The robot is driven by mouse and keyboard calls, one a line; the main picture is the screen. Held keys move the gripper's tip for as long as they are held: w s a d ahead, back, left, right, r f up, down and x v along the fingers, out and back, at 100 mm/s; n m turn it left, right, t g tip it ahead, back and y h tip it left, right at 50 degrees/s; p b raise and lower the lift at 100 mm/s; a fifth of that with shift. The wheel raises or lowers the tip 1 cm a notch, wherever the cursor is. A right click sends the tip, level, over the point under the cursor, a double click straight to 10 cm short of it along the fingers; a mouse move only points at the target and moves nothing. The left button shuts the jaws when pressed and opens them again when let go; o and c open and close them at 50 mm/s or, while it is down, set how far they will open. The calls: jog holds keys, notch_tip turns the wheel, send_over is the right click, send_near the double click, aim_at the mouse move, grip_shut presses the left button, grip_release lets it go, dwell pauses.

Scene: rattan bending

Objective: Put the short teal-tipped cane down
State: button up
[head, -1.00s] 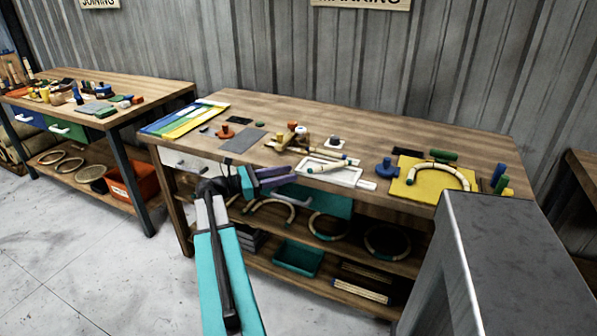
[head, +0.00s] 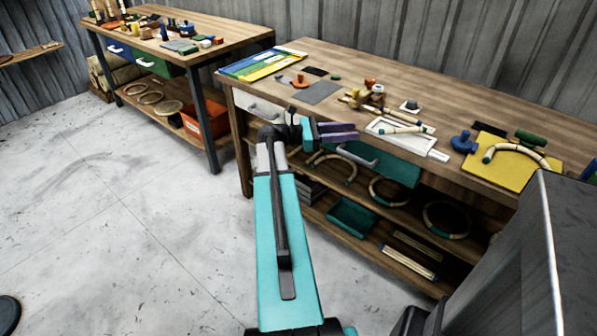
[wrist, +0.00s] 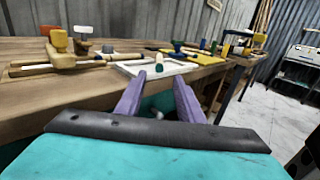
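The short teal-tipped cane (head: 403,130) lies on a white tray (head: 434,153) near the front edge of the middle workbench. In the wrist view a cane end with a teal tip (wrist: 159,68) points towards me, beyond my fingertips. My gripper (head: 338,132) is at the bench's front edge, left of the tray, with its purple fingers pointing right. In the wrist view my gripper (wrist: 158,92) has its fingers apart with nothing held between them. The cane is clear of the fingers.
A wooden mallet (head: 368,97) and sticks lie behind the tray. A yellow board (head: 498,175) with a bent cane ring is to the right. A teal drawer front (head: 385,168) and shelves with rings are below. A grey block (head: 545,250) stands at right front. Floor at left is clear.

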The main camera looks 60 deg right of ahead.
jog(key=w+a+f+t, duration=0.2)
jog(key=w+a+f, duration=0.3)
jog(key=f, duration=0.3)
jog(key=w+a+f+t+y, duration=0.1)
jog(key=w+a+f+t, duration=0.2)
jog(key=w+a+f, duration=0.45)
jog(key=w+a+f+t, duration=0.2)
jog(key=a+f, duration=0.2)
jog(key=f, duration=0.6)
jog(key=w+a+f+m+t+y, duration=0.2)
jog(key=w+a+f+t+y, duration=0.15)
jog(key=a+f, duration=1.35)
jog(key=s+a+f+m+y, duration=0.1)
jog(key=s+a+f, duration=0.2)
jog(key=a, duration=0.7)
jog(key=s+a+f+m+y, duration=0.2)
jog(key=s+a+f, duration=0.1)
jog(key=a, duration=0.8)
jog(key=s+a+f+m+y, duration=0.1)
jog(key=s+a+f, duration=0.3)
jog(key=a, duration=0.7)
jog(key=shift+a+f+m+g+y, duration=0.25)
jog(key=shift+m+g+y, duration=0.2)
jog(key=shift+y, duration=0.3)
